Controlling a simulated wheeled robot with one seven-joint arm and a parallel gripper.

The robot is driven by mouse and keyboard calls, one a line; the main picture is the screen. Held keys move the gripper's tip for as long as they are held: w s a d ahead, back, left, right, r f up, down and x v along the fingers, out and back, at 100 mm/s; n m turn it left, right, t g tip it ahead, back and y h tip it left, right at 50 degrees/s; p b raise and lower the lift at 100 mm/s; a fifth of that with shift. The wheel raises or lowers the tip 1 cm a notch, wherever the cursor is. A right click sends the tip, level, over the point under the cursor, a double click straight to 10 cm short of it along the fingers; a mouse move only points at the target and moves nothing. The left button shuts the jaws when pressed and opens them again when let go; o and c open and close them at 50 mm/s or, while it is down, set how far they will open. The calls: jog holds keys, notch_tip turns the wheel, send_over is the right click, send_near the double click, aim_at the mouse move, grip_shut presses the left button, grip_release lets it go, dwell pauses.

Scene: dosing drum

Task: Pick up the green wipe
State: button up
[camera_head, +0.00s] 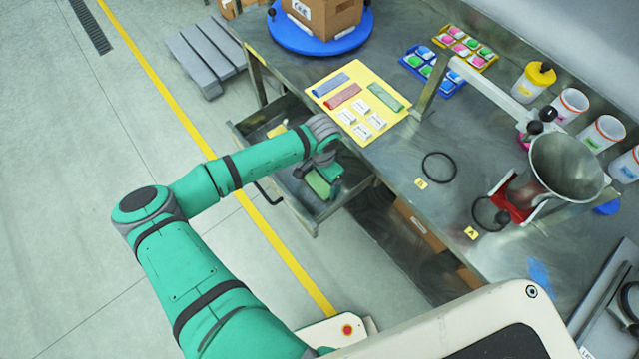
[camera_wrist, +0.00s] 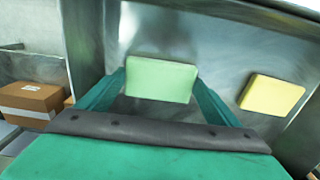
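The green wipe (camera_wrist: 162,78) is a pale green block in the wrist view. It is between the two fingers of my gripper (camera_wrist: 161,84), with one finger at its left edge and one at its right edge. I cannot tell whether the fingers press on it or only stand beside it. In the head view my gripper (camera_head: 327,181) points down into the open metal drawer (camera_head: 243,140), with the pale green wipe (camera_head: 318,184) low at its fingers. The wipe is partly hidden there by the gripper.
A yellow wipe (camera_wrist: 272,95) lies to the right in the drawer, apart from the gripper. The drawer walls are close around. The workbench (camera_head: 400,165) above holds a yellow mat (camera_head: 379,84), black rings and a metal funnel (camera_head: 566,168). A cardboard box (camera_wrist: 33,101) shows at left.

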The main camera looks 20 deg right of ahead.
aim_at(322, 183)
jog(key=shift+s+d, duration=0.15)
jog(key=shift+d, duration=0.2)
notch_tip(322, 183, up, 10)
jog(key=shift+a, duration=0.15)
dwell(0.4)
